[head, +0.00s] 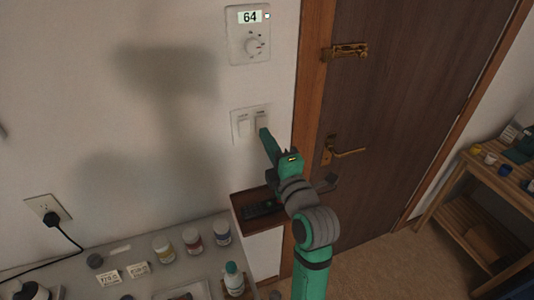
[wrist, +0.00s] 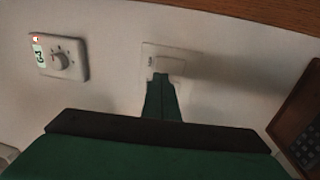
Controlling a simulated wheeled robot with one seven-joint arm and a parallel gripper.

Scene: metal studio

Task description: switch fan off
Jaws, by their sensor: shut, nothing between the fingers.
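A white switch plate (head: 236,128) with two side-by-side rockers is on the wall left of the door. Small labels sit above the rockers, too small to read. My gripper (head: 264,131) is shut and empty. Its green fingertips are in front of the lower part of the right rocker (head: 261,121). The left rocker (head: 243,127) is uncovered. In the wrist view the plate (wrist: 185,52) is straight ahead of my fingertips (wrist: 160,77), which hide part of it. I cannot tell whether they touch it. No fan shows.
A thermostat dial (head: 250,45) reading 64 is above the plate. A brown door (head: 400,90) with a brass handle (head: 345,152) is at right. Below are a small shelf (head: 240,212) with a dark device and a counter (head: 80,270) with several bottles. A wooden rack (head: 480,200) stands far right.

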